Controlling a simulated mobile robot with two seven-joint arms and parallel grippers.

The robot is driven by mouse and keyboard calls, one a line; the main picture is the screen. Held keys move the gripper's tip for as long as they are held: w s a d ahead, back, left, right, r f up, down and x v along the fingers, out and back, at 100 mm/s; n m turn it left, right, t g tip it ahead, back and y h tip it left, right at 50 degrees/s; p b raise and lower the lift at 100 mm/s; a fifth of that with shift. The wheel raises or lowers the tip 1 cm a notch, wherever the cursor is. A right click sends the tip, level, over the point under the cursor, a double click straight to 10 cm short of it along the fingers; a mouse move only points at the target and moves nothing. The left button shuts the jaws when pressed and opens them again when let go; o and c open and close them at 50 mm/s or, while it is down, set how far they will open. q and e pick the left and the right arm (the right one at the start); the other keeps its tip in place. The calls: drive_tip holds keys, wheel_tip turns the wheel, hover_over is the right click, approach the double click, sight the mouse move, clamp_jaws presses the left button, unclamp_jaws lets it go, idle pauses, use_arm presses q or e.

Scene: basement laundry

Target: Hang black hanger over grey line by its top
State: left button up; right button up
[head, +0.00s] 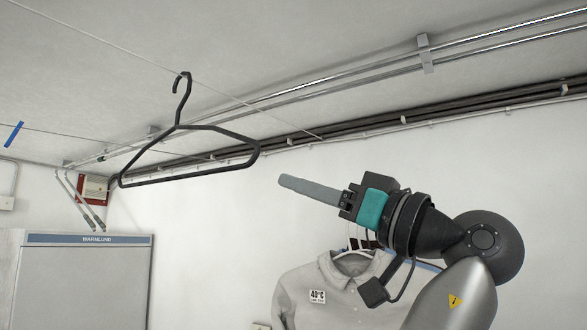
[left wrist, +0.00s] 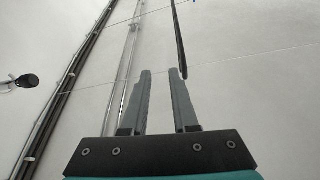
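The black hanger (head: 190,178) hangs in the air in the head view. Its hook top meets the thin grey line (head: 100,40) under the ceiling and appears to be over it. My left gripper (head: 283,181) is to the right of the hanger and apart from it. In the left wrist view the gripper (left wrist: 160,72) has its two fingers spread with nothing between them. The hanger shows there as a dark bar (left wrist: 178,35) beyond the right finger, and the grey line (left wrist: 225,58) crosses behind. My right gripper is not in view.
A grey shirt (head: 325,292) on a hanger is below and behind my arm. Metal pipes (head: 340,76) and dark pipes (head: 440,110) run along the ceiling edge. A blue peg (head: 13,134) is at far left, above a grey cabinet (head: 85,285). Air around the hanger is free.

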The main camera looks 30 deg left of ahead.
use_arm(q)
drive_tip(key=s+a+r, duration=0.1)
drive_tip(key=a, duration=0.1)
drive_tip(key=a+r+n+g, duration=0.1)
drive_tip(key=a+r, duration=0.1)
drive_tip(key=s+a+r+n+p, duration=0.1)
drive_tip(key=a, duration=0.1)
drive_tip(key=shift+s+a+r, duration=0.2)
drive_tip(key=shift+s+a, duration=0.15)
drive_tip(key=shift+x, duration=0.95)
clamp_jaws()
idle(0.5)
drive_tip(key=shift+r, duration=0.1)
